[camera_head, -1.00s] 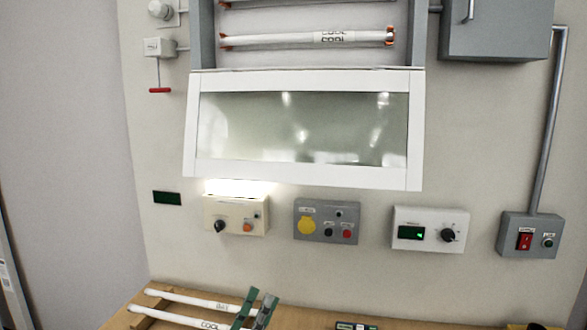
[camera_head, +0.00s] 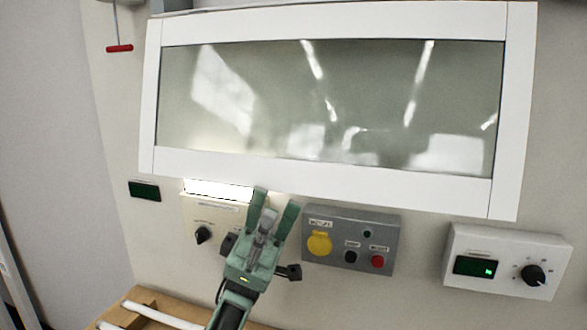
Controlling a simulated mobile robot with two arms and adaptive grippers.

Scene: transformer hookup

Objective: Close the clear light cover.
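The clear light cover (camera_head: 330,100) has a white frame and a see-through pane with reflections. It hangs on the wall fixture, its lower edge standing out over the control boxes. My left gripper (camera_head: 273,205) is green and points up, its fingers apart and empty. Its fingertips are just below the lower frame edge, left of the middle; I cannot tell whether they touch it. My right gripper is not in view. The tubes behind the cover are out of view.
Below the cover are a beige box (camera_head: 205,222), a grey box (camera_head: 352,238) with a yellow button, and a white box (camera_head: 505,260) with a dial. A red-handled pull switch (camera_head: 119,48) hangs upper left. White tubes (camera_head: 165,316) lie on a wooden rack at lower left.

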